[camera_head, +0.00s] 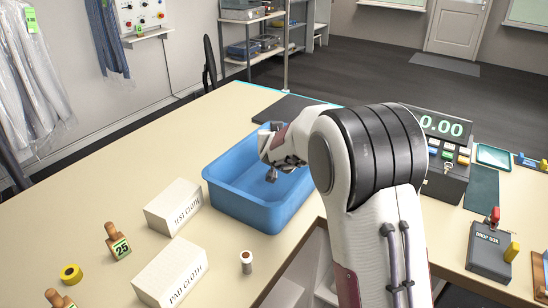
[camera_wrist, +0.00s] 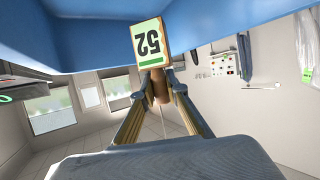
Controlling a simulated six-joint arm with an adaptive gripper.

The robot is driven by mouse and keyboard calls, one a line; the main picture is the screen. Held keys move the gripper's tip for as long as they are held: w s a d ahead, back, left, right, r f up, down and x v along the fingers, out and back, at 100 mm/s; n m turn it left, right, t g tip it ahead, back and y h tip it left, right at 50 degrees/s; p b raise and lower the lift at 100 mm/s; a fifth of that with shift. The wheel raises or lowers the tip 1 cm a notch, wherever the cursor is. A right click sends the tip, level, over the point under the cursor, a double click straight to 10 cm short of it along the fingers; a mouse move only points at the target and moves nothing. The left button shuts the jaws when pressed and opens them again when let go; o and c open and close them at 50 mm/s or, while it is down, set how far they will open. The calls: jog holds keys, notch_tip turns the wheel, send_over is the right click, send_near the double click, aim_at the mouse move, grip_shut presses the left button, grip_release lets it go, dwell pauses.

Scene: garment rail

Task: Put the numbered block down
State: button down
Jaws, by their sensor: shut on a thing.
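My gripper (camera_head: 272,174) is over the blue tub (camera_head: 225,200), with its fingers reaching down inside the rim. In the wrist view my gripper (camera_wrist: 160,88) is shut on the brown handle of a numbered block (camera_wrist: 149,42). The block has a pale label with a green edge, and its number reads like 52 in that picture. Blue tub walls show around it. I cannot make out the held block in the head view, nor tell whether it touches the tub floor. Another handled block (camera_head: 119,246), marked 25, stands on the table at left.
The white TEST CLOTH block (camera_head: 172,208) and PAD CLOTH block (camera_head: 170,275) stand left of the tub. A register (camera_head: 445,175) and a DROP BOX (camera_head: 489,250) stand at right.

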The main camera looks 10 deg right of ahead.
jog(key=shift+f, duration=2.15)
jog(key=shift+f, duration=1.85)
jog(key=shift+f, duration=0.15)
jog(key=c, duration=2)
grip_release()
